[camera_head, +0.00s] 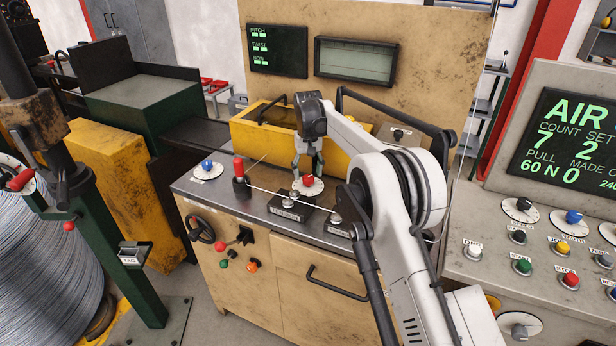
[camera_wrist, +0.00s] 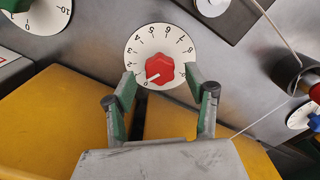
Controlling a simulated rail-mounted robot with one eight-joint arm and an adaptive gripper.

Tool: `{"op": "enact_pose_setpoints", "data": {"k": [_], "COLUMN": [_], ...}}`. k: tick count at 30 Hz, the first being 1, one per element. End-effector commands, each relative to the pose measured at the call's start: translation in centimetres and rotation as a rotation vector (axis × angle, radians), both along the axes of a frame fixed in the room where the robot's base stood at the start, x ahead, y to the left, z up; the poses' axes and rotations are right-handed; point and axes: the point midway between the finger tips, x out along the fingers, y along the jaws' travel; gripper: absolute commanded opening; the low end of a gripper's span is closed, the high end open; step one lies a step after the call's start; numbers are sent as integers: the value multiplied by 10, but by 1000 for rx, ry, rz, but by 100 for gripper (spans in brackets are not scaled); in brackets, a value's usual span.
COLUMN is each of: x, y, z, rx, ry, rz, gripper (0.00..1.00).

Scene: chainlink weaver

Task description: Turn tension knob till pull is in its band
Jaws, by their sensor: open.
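A red knob (camera_head: 308,181) sits on a round white numbered dial on the grey bench top, just behind a black block whose label reads TENSION. In the wrist view the red knob (camera_wrist: 160,69) has a white pointer towards the 0, at the dial's lower left. My gripper (camera_head: 307,164) points down over the dial. In the wrist view my gripper (camera_wrist: 160,76) is open, with one finger at each side of the knob and a visible gap around it. The console display (camera_head: 562,145) reads PULL 60 N. No band marking is readable.
A red-topped post (camera_head: 239,168) and a blue knob (camera_head: 207,164) stand left of the dial. A wire runs across the bench top past the post. The console with several knobs and buttons is at right.

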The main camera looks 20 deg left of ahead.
Motion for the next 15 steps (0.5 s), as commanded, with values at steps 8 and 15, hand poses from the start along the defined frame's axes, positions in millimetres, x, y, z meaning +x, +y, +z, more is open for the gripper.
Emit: {"op": "enact_pose_setpoints", "data": {"k": [8,15], "x": [0,0], "y": [0,0], "z": [-22,-24], "rx": [0,0], "ry": [0,0], "rz": [0,0], "gripper": [50,50]}}
